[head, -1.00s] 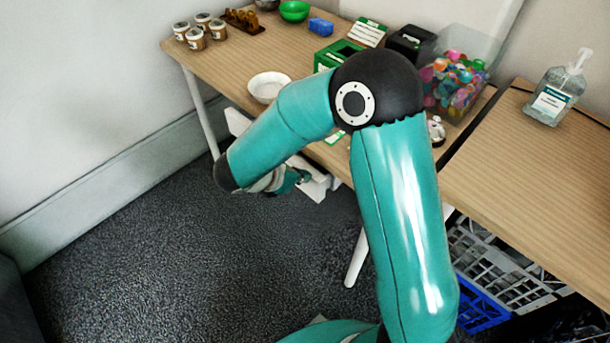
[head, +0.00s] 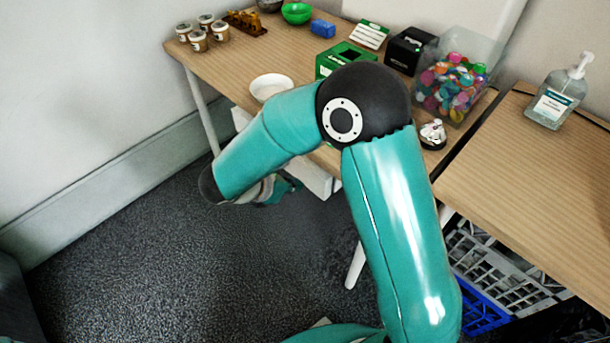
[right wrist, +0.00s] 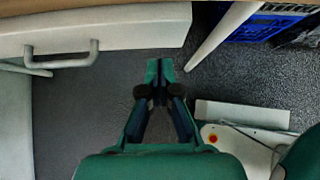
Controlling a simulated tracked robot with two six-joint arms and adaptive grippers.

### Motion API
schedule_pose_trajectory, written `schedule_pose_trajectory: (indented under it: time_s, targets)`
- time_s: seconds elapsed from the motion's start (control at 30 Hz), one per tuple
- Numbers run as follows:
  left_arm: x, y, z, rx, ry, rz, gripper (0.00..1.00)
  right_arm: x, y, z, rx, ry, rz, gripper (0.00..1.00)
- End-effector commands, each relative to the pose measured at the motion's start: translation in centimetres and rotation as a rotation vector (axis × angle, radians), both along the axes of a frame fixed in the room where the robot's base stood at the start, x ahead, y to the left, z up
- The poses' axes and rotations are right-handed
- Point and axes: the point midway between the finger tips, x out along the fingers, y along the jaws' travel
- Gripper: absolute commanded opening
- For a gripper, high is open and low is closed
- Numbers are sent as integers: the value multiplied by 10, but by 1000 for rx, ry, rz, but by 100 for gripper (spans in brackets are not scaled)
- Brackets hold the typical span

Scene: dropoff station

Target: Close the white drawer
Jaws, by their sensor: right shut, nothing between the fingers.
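The white drawer (head: 318,180) shows under the wooden table's front edge in the head view, mostly hidden behind my right arm. In the right wrist view its white front (right wrist: 145,28) runs across the upper left, with a grey bar handle (right wrist: 62,60) on it. My right gripper (right wrist: 157,72) is shut and empty, in front of the drawer front and to the right of the handle, with a gap showing in that view. In the head view the right gripper (head: 284,188) is partly hidden by my forearm. My left gripper is not in view.
The wooden table (head: 225,75) holds a white bowl (head: 271,86), jars, a green box (head: 345,58) and a clear bin of colourful items (head: 455,85). A white table leg (head: 356,265) stands right of the gripper. Crates (head: 500,275) sit under the right table. Carpet in front is clear.

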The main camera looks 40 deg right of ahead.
Motion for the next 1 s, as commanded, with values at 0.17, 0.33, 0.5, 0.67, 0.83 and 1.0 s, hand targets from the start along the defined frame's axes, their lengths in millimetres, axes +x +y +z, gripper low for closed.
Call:
schedule_pose_trajectory:
  time_s: [0.17, 0.33, 0.5, 0.67, 0.83, 1.0]
  targets:
    - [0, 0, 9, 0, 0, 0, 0, -3, 29, 34, 2, -8, 2, 0]
    - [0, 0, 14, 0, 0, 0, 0, -7, 48, 54, 1, -6, -4, 0]
    - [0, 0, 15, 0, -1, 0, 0, -9, 58, 64, 2, -11, -13, 17]
    - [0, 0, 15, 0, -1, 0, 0, -12, 55, 71, -18, -85, -102, 23]
    - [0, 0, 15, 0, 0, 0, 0, 19, 41, 115, -82, -413, -342, 23]
    - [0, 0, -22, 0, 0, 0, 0, 74, 49, 130, -162, -880, -609, 23]
